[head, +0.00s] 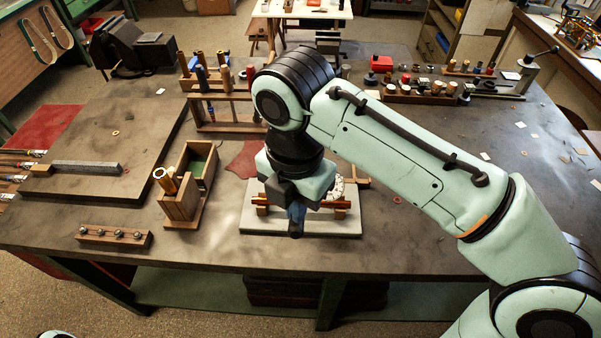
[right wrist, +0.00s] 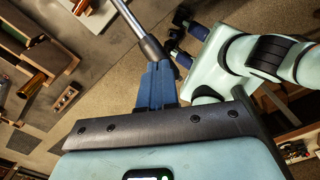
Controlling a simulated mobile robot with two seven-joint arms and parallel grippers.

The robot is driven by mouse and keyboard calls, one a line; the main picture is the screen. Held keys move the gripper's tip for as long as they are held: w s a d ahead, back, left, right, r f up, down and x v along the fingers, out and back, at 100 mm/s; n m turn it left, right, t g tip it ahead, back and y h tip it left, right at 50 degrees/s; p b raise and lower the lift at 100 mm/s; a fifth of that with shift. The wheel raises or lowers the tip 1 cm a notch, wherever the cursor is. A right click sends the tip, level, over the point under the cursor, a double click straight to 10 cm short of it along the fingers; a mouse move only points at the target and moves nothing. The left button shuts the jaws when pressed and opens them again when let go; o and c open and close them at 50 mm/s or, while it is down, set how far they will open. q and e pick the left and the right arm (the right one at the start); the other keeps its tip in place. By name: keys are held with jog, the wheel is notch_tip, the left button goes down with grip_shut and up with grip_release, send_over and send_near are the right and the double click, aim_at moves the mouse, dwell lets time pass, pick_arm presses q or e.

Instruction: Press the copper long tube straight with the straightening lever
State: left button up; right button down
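In the head view, my right gripper (head: 297,214) points down over a pale straightening board (head: 290,229). An orange-copper tube (head: 262,208) shows on both sides of it, lying across wooden supports on the board; its middle is hidden. In the right wrist view, my right gripper's blue fingers (right wrist: 157,84) are closed around a grey metal rod (right wrist: 138,32), which seems to be the straightening lever. Whether the lever touches the tube is hidden. My left gripper (right wrist: 187,38) shows beyond the rod in the right wrist view, its blue fingers apart and empty.
A small rack with metal balls (head: 114,237) lies near the front edge. Tool racks (head: 225,112) stand behind. The table's right side is largely clear.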

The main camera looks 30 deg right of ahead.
aim_at(296, 226)
jog(key=shift+s+a+f+b, duration=0.15)
jog(key=shift+s+f+b, duration=0.15)
jog(key=shift+f, duration=0.25)
pick_arm(q)
jog(key=shift+s+f, duration=0.2)
jog(key=shift+f, duration=0.3)
pick_arm(e)
jog(key=shift+w, duration=0.1)
pick_arm(q)
jog(key=shift+s+f+b, duration=0.25)
jog(key=shift+f+b, duration=0.35)
jog(key=shift+f, duration=0.05)
jog(key=shift+s+f+b, duration=0.2)
jog(key=shift+f+b, duration=0.4)
jog(key=shift+f, duration=0.05)
pick_arm(e)
jog(key=shift+s+a+f, duration=0.1)
jog(key=shift+s+f, duration=0.1)
jog(key=shift+f, duration=0.55)
jog(key=shift+s+a+f, duration=0.1)
jog(key=shift+s+f, duration=0.1)
jog(key=shift+f, duration=0.5)
